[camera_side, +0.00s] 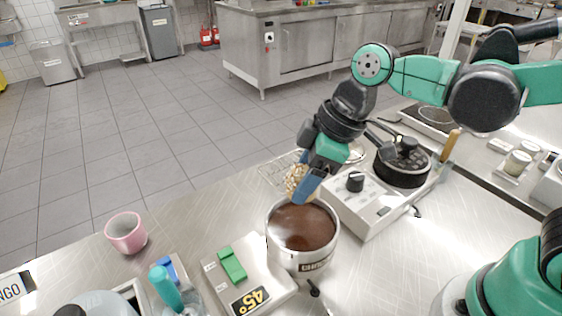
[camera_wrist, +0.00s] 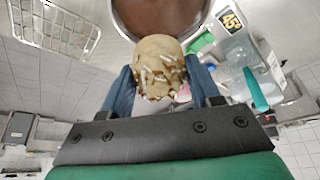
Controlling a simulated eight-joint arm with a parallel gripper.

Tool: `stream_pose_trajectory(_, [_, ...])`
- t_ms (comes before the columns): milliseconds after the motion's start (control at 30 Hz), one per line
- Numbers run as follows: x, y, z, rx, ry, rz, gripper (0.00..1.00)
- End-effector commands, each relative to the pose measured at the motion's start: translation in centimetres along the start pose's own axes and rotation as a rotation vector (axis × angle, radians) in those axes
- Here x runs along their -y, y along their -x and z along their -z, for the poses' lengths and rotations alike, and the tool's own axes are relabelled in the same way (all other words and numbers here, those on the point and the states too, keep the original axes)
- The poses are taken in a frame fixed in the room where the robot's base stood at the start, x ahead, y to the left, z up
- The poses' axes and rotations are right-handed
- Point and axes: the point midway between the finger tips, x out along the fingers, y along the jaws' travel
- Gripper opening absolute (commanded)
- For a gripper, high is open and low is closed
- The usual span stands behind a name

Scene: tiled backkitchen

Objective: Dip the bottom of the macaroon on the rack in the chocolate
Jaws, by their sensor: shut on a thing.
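My gripper (camera_side: 306,187) is shut on the macaroon (camera_side: 294,180), a pale, rough lump with shreds on its surface. In the wrist view the macaroon (camera_wrist: 159,68) sits between the two blue fingers of my gripper (camera_wrist: 160,82). The chocolate (camera_side: 302,226) is a smooth brown pool in a round metal pot (camera_side: 305,262). The macaroon is at the pot's far rim in the side view, and I cannot tell its height over the chocolate. The wire rack (camera_side: 272,175) is behind the pot, partly hidden by my gripper; in the wrist view the rack (camera_wrist: 55,24) looks empty.
A hotplate unit (camera_side: 375,205) with a black pan (camera_side: 403,165) stands right of the pot. A pink cup (camera_side: 126,233) stands near the counter's edge.

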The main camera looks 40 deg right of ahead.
Motion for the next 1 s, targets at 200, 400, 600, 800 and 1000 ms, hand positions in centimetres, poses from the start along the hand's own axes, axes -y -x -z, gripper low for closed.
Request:
stream_pose_trajectory(200, [0.8, -1.0, -0.8, -0.001, 0.023, 0.010, 0.06])
stream_pose_trajectory(400, [0.8, -2.4, -1.4, 0.000, 0.021, 0.009, 0.06])
stream_pose_trajectory(600, [0.8, -4.0, -2.1, 0.000, 0.021, 0.009, 0.06])
stream_pose_trajectory(800, [0.8, -5.6, -2.7, 0.000, 0.021, 0.009, 0.06])
stream_pose_trajectory(1000, [0.8, -6.6, -3.1, 0.000, 0.021, 0.009, 0.06])
